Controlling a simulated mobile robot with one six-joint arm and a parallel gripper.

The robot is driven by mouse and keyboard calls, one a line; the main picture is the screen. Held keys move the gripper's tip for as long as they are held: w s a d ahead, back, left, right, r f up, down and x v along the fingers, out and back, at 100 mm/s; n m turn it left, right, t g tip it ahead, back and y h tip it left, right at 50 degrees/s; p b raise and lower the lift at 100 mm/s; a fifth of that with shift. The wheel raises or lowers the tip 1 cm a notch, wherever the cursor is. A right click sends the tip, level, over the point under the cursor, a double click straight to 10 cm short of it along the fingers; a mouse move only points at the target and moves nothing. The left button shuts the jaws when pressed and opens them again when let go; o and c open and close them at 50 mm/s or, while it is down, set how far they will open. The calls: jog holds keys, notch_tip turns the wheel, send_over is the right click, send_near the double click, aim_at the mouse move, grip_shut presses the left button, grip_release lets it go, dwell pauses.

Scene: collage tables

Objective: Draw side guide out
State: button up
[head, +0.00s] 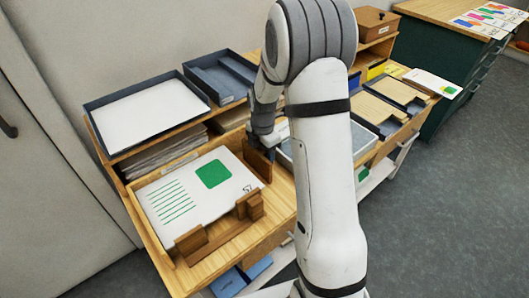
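A stack of white sheets (194,195) printed with a green square and green lines lies on the wooden desk top. A brown wooden side guide (257,162) stands along the right edge of the stack, towards the back. A lower brown wooden guide (205,243) with raised end blocks stands along the front edge. My gripper (262,150) points down at the top of the side guide, touching it or very close. My arm and the gripper's own body hide the fingertips, so I cannot tell whether it is open or shut.
A dark tray (97,107) with white paper and an empty dark tray (223,97) sit on the raised shelf behind. Right of my arm are more trays with brown boards (384,107). A green cabinet (449,70) stands at the back right. Grey floor (450,200) is clear at right.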

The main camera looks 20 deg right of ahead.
notch_tip(320, 180, up, 8)
jog(key=shift+f, duration=0.25)
dwell(0.5)
jog(key=s+a+r+m+t+p, duration=0.1)
jog(key=s+r+m, duration=0.5)
jog(key=s+m, duration=0.5)
jog(key=s+a+r+m+t, duration=0.1)
jog(key=s+a+r+m, duration=0.1)
jog(key=s+r+m, duration=0.4)
jog(key=s+m, duration=0.5)
jog(key=s, duration=0.2)
jog(key=shift+s+t+p, duration=0.3)
jog(key=shift+s+p, duration=0.05)
jog(key=shift+s, duration=0.05)
